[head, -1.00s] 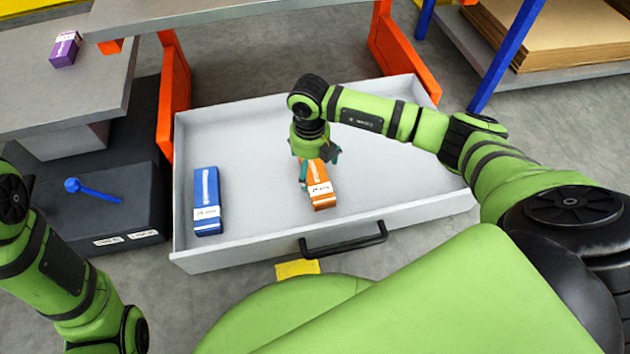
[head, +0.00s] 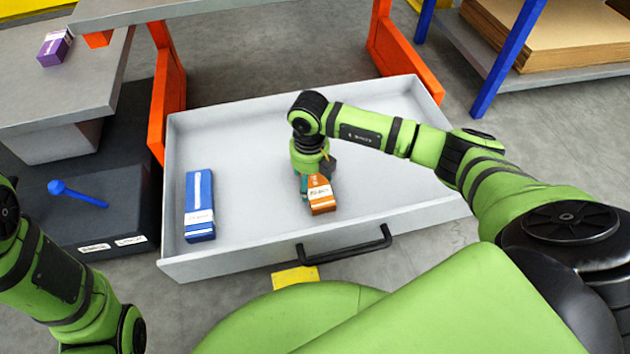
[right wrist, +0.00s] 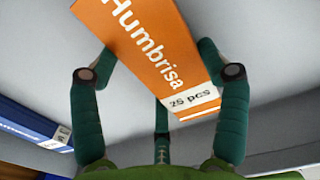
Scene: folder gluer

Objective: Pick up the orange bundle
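The orange bundle (head: 321,195) lies in the open grey drawer (head: 250,245), right of the blue bundle (head: 199,208). My right gripper (head: 315,178) is low over its far part, pointing down, with fingers around it. In the right wrist view the orange bundle (right wrist: 150,45), with white print and a "25 pcs" label, lies between the spread fingers of the right gripper (right wrist: 165,68). A gap shows at the left finger; the right finger overlaps the bundle's edge, and I cannot tell whether it touches. My left gripper is out of view.
A black handle (head: 345,245) is on the drawer's front wall. Orange posts (head: 166,95) flank the drawer at the back. A purple bundle (head: 55,47) sits on the grey table at left. A blue tool (head: 78,194) lies on a dark box. The drawer's right part is clear.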

